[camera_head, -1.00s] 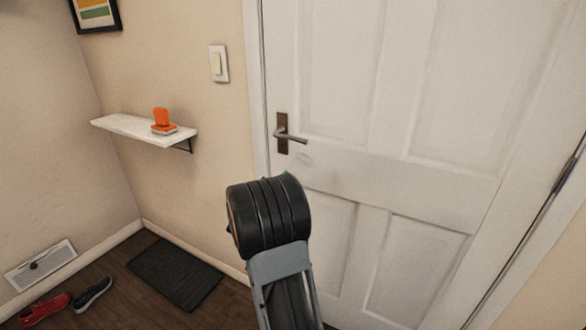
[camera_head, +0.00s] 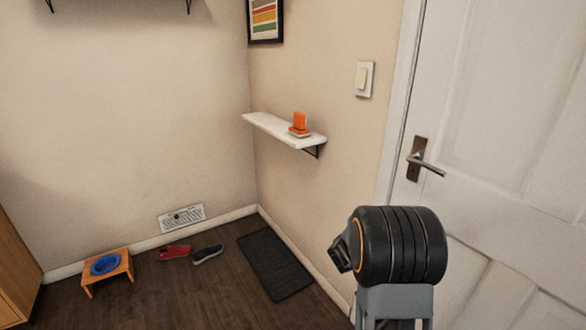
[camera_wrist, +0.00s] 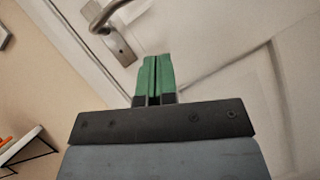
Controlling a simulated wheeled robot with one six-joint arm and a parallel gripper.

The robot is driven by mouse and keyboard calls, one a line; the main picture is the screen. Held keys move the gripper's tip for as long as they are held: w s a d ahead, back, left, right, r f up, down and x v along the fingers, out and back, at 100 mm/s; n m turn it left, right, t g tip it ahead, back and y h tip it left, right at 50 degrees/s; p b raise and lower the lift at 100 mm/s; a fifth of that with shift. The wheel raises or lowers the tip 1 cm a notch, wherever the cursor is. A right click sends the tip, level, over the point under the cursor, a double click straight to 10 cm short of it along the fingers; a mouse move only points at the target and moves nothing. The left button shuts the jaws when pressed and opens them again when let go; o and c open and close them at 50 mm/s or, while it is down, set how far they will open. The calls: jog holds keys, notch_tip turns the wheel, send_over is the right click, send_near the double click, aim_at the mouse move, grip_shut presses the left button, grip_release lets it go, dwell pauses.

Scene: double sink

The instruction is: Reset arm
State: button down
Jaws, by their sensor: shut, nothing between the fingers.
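My arm (camera_head: 400,248) rises at the lower right of the head view, in front of the white door (camera_head: 500,110). My gripper (camera_wrist: 154,60) shows in the wrist view as two green fingers pressed together, shut and empty. Its fingers are hidden in the head view behind the black joint. In the wrist view the fingertips appear just below the metal door handle (camera_wrist: 110,20), with no contact visible. The handle also shows in the head view (camera_head: 428,165), above my arm. The door looks closed.
A white wall shelf (camera_head: 275,129) holds an orange object (camera_head: 299,123). A light switch (camera_head: 365,79) is beside the door. On the floor are a dark mat (camera_head: 273,264), a red shoe (camera_head: 174,253), a dark shoe (camera_head: 208,254) and a small orange stand (camera_head: 124,264) with a blue bowl (camera_head: 105,264).

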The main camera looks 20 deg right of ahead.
jog(key=s+d+f+m+g+y, duration=0.1)
jog(key=s+f+m+g+y, duration=0.25)
jog(key=f, duration=0.25)
jog(key=s+a+f+m+g+y+p, duration=0.1)
jog(key=s+a+m+y+p, duration=0.55)
jog(key=a+y, duration=0.4)
jog(key=a+r+m+t+y+p, duration=0.3)
jog(key=a+r+t+y+p, duration=0.4)
jog(key=a+r, duration=1.1)
jog(key=a+y+p, duration=0.1)
jog(key=a+p, duration=0.1)
jog(key=p, duration=0.2)
jog(key=shift+s+a+t+y+p, duration=0.15)
jog(key=shift+s+t+y+p, duration=0.15)
jog(key=shift+t+y, duration=0.1)
